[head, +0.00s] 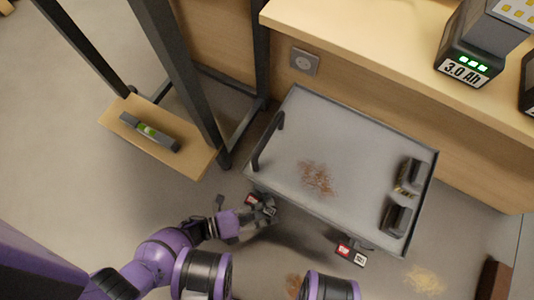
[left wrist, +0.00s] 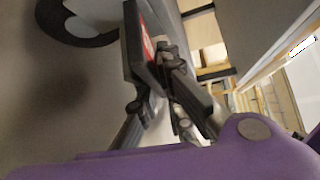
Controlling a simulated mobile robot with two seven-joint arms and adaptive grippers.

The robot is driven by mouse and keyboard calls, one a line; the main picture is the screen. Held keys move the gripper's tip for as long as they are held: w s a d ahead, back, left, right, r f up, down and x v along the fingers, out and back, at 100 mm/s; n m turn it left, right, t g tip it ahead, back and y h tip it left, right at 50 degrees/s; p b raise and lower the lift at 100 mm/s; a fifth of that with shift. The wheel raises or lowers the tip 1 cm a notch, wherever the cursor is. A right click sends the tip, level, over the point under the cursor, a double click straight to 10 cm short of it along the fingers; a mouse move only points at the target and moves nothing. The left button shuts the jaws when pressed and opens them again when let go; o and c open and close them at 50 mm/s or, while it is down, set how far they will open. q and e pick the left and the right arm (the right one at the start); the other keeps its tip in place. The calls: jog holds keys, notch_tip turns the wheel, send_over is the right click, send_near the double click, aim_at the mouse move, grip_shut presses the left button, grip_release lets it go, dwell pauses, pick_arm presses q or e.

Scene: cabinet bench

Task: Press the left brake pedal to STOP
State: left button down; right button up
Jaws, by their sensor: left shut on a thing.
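The left brake pedal (head: 262,202), dark with a red-and-white label, sits low at the near left corner of the grey flat cart (head: 345,150). My left gripper (head: 247,216) is at this pedal with its fingers shut on it. In the left wrist view the dark pedal plate (left wrist: 136,48) with its red label rises beyond the fingertips (left wrist: 160,95); part of it is hidden behind the fingers. The right pedal (head: 350,251), with a red and white label, is under the cart's near edge, apart from my gripper. My right gripper is not in view.
A wooden bench (head: 400,45) holds a 3.0 Ah battery (head: 466,65). A low wooden shelf (head: 190,155) carries a grey-green tool (head: 149,132). Dark frame posts stand left of the cart. Shavings (head: 424,279) lie on the floor; a brown block (head: 492,279) is at lower right.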

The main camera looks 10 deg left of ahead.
pick_arm(q)
jog(key=shift+r+n+t+h, duration=0.1)
jog(key=shift+n+t+h, duration=0.2)
jog(key=shift+n+h, duration=0.5)
jog(key=shift+r, duration=0.15)
jog(key=c, duration=1.9)
grip_release()
jog(key=shift+r, duration=0.25)
